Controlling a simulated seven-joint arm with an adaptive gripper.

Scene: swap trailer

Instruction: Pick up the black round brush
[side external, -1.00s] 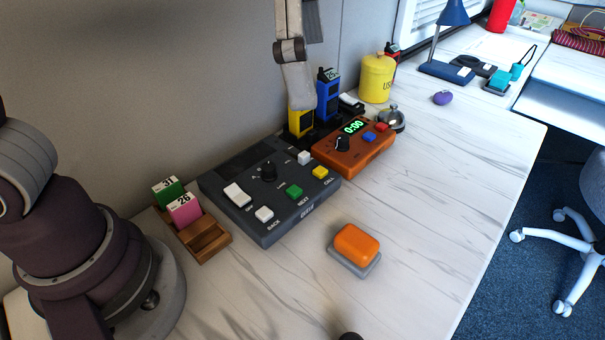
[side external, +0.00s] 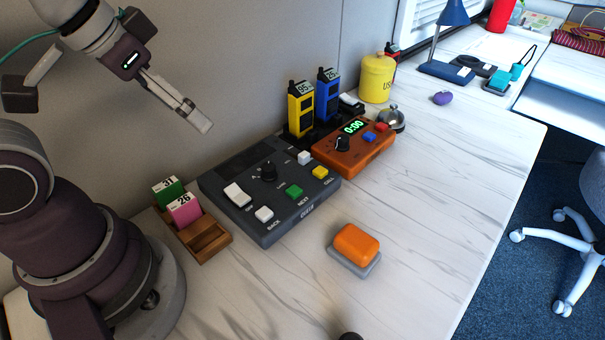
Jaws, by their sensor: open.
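A small black rounded thing (side external: 350,336) shows at the bottom edge of the side view, mostly cut off by the frame; it may be the black round brush, but I cannot tell. No other brush is clearly visible. My gripper (side external: 198,116) is at the upper left, raised above the dark grey control panel (side external: 255,220) and in front of the wall. It is open, with nothing visible between its fingers, and far from the black thing.
An orange block on a grey base (side external: 356,244) stands on the white desk. An orange timer (side external: 352,150), yellow radio (side external: 301,108), blue radio (side external: 327,95), yellow canister (side external: 376,78) and wooden card holder (side external: 207,239) stand along the wall. The desk's front right is clear.

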